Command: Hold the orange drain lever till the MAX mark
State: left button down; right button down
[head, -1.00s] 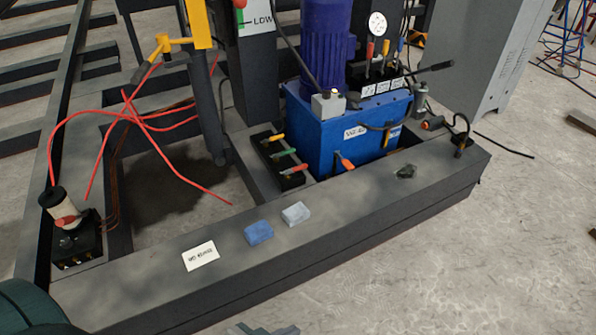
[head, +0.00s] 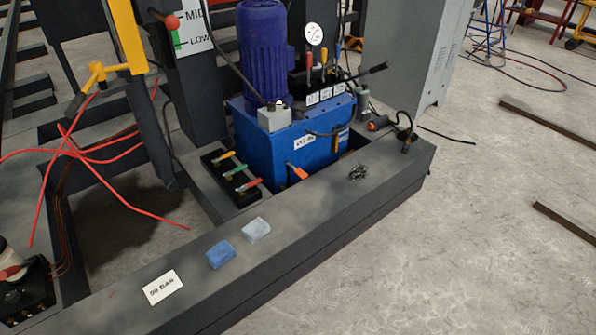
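An orange lever (head: 297,171) sticks out low on the front of the blue hydraulic tank (head: 262,160), just behind the dark front beam. I take it for the drain lever, though no label on it is readable. A white level scale (head: 193,28) on the dark post reads MID and LOW. A red ball (head: 172,22) sits beside MID on the scale. The scale's top is cut off, and no MAX mark shows. Neither of my grippers is in view, and nothing touches the lever.
Green, yellow and red valve handles (head: 243,176) stand left of the tank. A blue block (head: 220,255), a pale block (head: 256,230), a "90 BAR" card (head: 160,288) and a small dark tangle (head: 357,172) lie on the beam (head: 300,229).

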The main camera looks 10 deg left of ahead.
aim_at(302, 174)
jog(key=i+l+u, duration=0.1)
jog(key=i, duration=1.35)
